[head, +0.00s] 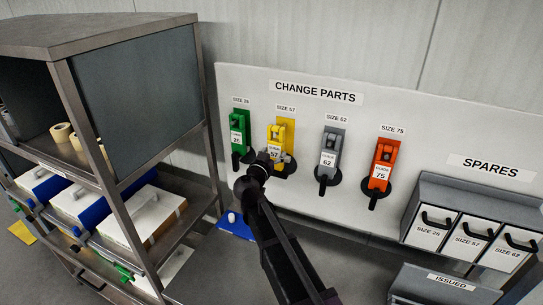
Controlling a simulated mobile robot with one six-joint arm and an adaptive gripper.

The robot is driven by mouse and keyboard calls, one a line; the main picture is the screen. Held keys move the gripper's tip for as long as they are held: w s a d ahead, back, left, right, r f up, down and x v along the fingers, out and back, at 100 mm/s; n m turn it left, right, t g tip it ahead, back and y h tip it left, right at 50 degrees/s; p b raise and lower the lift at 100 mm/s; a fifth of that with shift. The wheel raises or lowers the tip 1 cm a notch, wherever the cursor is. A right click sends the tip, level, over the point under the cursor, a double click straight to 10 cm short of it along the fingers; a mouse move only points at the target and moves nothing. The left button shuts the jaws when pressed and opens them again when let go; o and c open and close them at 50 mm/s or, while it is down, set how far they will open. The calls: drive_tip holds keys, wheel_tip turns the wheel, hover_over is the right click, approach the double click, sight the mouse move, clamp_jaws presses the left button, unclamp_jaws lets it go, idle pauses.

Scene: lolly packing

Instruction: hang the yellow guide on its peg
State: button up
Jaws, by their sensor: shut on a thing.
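The yellow guide (283,132), with a white label reading 57, is at the CHANGE PARTS board (360,111), under the SIZE 57 sign. It is upright, between the green guide and the grey guide. My gripper (274,165) is at the guide's lower end and shut on it. My arm comes up from the bottom of the picture and hides part of the guide's bottom. The peg is hard to make out behind the guide's top, and I cannot tell whether the guide rests on it.
Green (239,136), grey (329,152) and orange (381,167) guides hang on the board. A metal shelf (137,215) with boxes stands at left. SPARES bins (465,236) and an ISSUED box (445,282) are at right. A blue item (236,225) lies low beside the shelf.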

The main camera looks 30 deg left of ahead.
drive_tip(key=shift+w+a, duration=0.2)
drive_tip(key=shift+w, duration=1.45)
drive_tip(key=shift+w+f+b, duration=0.45)
drive_tip(key=shift+w+b, duration=0.05)
drive_tip(key=shift+w, duration=0.1)
drive_tip(key=shift+w, duration=0.1)
drive_tip(key=o, duration=1.1)
drive_tip(key=s+d, duration=0.1)
drive_tip(key=s, duration=1.1)
drive_tip(key=shift+s+d+f, duration=0.1)
